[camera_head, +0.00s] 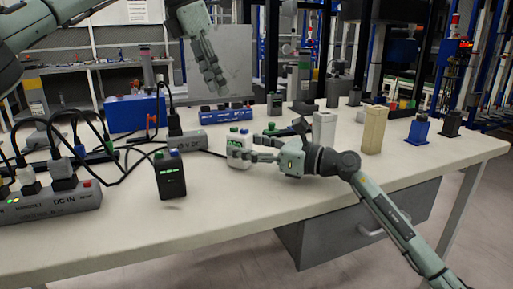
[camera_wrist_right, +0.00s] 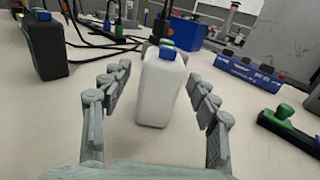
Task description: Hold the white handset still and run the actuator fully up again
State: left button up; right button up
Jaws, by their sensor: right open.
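The white handset (camera_head: 238,153) stands upright near the middle of the table, with green and blue buttons on top. In the right wrist view the handset (camera_wrist_right: 160,92) stands between the spread fingers, with gaps on both sides. My right gripper (camera_head: 260,150) is open around it, low over the table. My left gripper (camera_head: 212,78) hangs fingers down, high above the back of the table; its finger spacing is unclear. A white column (camera_head: 324,130) and a beige column (camera_head: 373,130) stand to the right; I cannot tell which thing is the actuator.
A black handset (camera_head: 170,177) stands left of the white one. A grey power strip (camera_head: 50,203) with plugs and looping black cables fills the left side. A blue box (camera_head: 134,114) and blue unit (camera_head: 226,112) sit behind. The front table edge is clear.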

pick_arm(q)
jog(key=shift+c, duration=0.2)
pick_arm(e)
jog(key=c, duration=1.3)
pick_arm(q)
grip_shut()
pick_arm(e)
jog(key=shift+c, duration=0.2)
